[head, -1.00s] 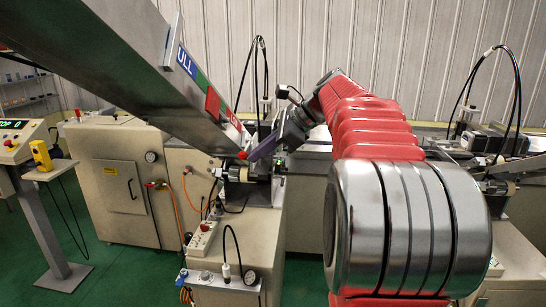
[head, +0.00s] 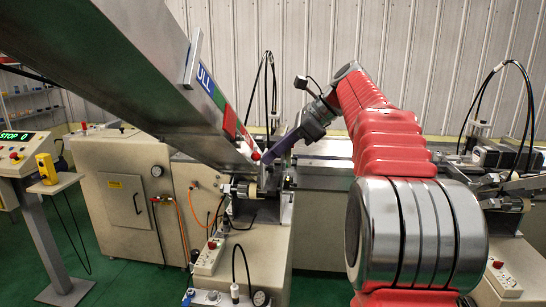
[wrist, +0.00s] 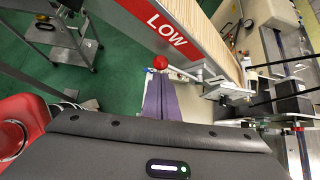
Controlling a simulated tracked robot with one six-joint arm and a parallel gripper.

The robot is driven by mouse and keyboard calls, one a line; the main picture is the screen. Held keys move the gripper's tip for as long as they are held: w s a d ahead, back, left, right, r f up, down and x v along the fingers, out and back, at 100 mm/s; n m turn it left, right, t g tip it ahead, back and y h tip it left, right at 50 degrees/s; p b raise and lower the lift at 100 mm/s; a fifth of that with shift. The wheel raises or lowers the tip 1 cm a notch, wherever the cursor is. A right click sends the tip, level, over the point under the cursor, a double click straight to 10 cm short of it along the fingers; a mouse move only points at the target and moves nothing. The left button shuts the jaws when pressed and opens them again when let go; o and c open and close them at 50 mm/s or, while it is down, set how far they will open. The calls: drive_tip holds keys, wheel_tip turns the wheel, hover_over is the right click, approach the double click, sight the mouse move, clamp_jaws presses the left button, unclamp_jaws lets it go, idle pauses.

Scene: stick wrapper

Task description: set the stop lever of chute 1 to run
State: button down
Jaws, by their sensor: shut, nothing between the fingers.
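The stop lever shows as a red ball knob (head: 256,156) by the lower end of a sloping metal chute (head: 150,85) in the head view. In the wrist view the red knob (wrist: 160,62) sits just beyond my fingertips, on a thin rod beside the chute's wall. My gripper (head: 268,158) has purple fingers, which are together and empty. Its tips are close to the knob; I cannot tell if they touch. The wrist view shows my gripper (wrist: 158,80) pointing at the knob. The chute number is not readable.
A control stand (head: 22,150) at left shows a green "STOP 0". The chute carries a red "LOW" label (wrist: 166,29) and holds pale sticks (wrist: 212,35). A roller unit (head: 246,189) sits below the chute's end. A cabinet (head: 125,205) stands at left; green floor is open in front.

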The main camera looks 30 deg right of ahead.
drive_tip(key=shift+r, duration=0.8)
drive_tip(key=shift+a, duration=0.1)
drive_tip(key=s+d+r, duration=0.4)
drive_tip(key=d, duration=0.5)
drive_tip(key=shift+s+d+r, duration=0.3)
drive_tip(key=shift+s, duration=0.1)
idle(0.5)
drive_tip(key=shift+n, duration=0.3)
idle(0.3)
